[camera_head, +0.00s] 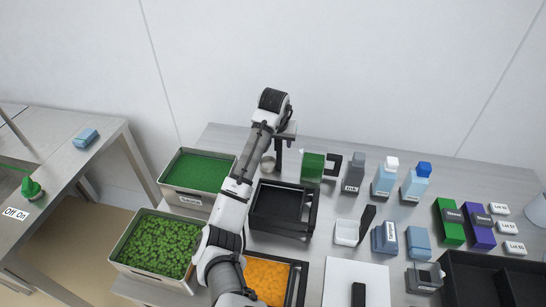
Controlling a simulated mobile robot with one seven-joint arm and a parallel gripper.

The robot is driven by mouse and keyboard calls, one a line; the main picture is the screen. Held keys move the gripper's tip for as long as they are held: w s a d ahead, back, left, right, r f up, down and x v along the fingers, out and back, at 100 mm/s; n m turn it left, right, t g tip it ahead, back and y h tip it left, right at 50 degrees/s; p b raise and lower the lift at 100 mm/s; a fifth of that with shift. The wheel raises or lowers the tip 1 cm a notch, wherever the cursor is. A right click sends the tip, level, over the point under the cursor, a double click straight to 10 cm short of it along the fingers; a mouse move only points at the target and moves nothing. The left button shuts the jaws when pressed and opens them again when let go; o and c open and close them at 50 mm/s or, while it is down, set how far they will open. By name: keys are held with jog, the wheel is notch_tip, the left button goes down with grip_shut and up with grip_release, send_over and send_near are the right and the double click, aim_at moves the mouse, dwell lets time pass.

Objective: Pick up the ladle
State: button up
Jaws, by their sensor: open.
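My gripper (279,160) points down near the back of the table, between the green-filled bin and a green block-like container with a black handle. It is open, but its fingers are small and partly hidden by my arm. A small silvery round piece (267,164), which looks like the bowl of the ladle, shows right beside the fingers, at their left. The rest of the ladle is hidden or too small to make out. I cannot tell whether the fingers touch it.
Food bins stand around my arm: bright green (181,202), leafy green (128,266) and orange (292,295). A black tray frame (256,211) lies just right of my arm. The green container (312,166) stands close right of my gripper. Bottles and boxes fill the right side.

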jog(key=shift+c, duration=0.5)
grip_shut()
jog(key=shift+r, duration=0.1)
